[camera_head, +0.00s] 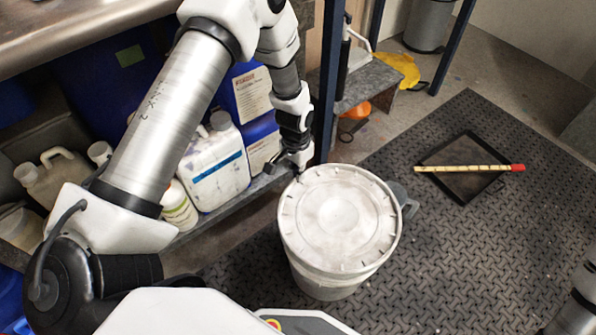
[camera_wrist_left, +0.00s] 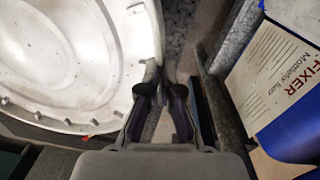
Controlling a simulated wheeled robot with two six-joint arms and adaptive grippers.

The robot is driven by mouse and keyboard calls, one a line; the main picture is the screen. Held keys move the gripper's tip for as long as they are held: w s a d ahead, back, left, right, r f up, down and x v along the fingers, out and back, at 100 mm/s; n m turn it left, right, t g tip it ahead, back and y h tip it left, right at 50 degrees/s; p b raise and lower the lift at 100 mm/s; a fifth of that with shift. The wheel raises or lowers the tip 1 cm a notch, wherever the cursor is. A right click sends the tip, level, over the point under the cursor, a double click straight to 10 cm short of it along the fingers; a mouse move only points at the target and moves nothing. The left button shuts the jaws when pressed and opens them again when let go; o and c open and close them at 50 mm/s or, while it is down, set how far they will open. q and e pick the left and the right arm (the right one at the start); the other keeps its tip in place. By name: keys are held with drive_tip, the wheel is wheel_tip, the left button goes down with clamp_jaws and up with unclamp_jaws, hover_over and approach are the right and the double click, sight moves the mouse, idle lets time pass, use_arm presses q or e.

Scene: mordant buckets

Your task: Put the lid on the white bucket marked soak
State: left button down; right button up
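A white round lid (camera_head: 340,215) with small tabs round its rim lies over the top of the white bucket (camera_head: 330,286), which stands on the dark floor mat. I cannot tell whether the lid is pressed fully down, and no soak marking shows. My left gripper (camera_head: 299,172) points down at the far left rim of the lid. In the left wrist view the lid (camera_wrist_left: 65,60) fills the left side, and the fingers (camera_wrist_left: 161,85) are apart at its edge, with a gap between them. Whether they touch the rim is unclear. My right gripper is out of view.
A shelf with jugs (camera_head: 215,165) and blue containers (camera_head: 250,92) stands close on the left, beside a dark blue post (camera_head: 327,80). A grey object (camera_head: 404,199) sits beside the bucket. A yellow stick (camera_head: 470,168) lies over a dark square on the mat.

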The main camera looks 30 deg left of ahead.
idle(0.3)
use_arm(q)
drive_tip(key=shift+p, duration=0.35)
idle(0.4)
drive_tip(key=shift+f+b, duration=0.65)
drive_tip(key=shift+f, duration=0.6)
drive_tip(key=c, duration=1.2)
unclamp_jaws()
drive_tip(key=shift+c, duration=0.2)
drive_tip(key=shift+r, duration=0.1)
